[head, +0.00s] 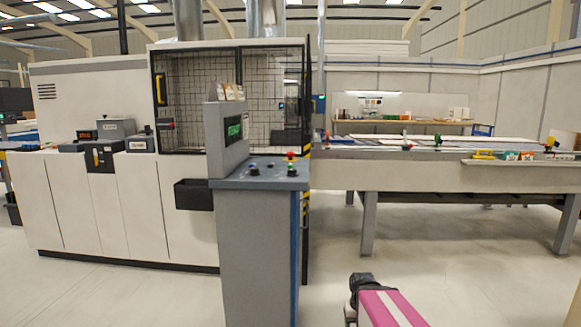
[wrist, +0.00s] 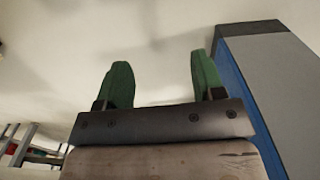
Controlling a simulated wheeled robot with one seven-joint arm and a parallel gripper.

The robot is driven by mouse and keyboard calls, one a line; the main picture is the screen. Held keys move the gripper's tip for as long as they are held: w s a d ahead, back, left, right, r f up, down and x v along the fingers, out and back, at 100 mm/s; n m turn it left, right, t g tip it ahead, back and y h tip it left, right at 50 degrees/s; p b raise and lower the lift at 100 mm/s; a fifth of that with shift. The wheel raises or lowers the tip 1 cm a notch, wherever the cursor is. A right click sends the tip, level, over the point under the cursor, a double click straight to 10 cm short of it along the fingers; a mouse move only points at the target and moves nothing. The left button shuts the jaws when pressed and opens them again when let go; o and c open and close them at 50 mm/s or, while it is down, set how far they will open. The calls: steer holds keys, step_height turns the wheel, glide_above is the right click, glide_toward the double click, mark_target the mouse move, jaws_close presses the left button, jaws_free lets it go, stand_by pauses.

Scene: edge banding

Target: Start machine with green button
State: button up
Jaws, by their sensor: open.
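The machine's control pedestal (head: 258,240) stands in the middle of the head view, grey with a blue edge. Its sloped top panel (head: 245,180) carries several small knobs and buttons, including a red one (head: 291,155) and a small green one (head: 290,163). A screen with green writing (head: 233,130) stands above the panel. In the wrist view my gripper (wrist: 163,82) is open and empty, with two green fingers apart over pale floor. The pedestal's blue and grey side (wrist: 265,85) shows right of the fingers, apart from them. The gripper itself is not visible in the head view.
A large white machine (head: 110,200) with a mesh-windowed enclosure (head: 190,90) stands behind and left of the pedestal. A long worktable (head: 400,178) extends to the right, bearing boards and small tools.

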jaws_close()
stand_by(1.5)
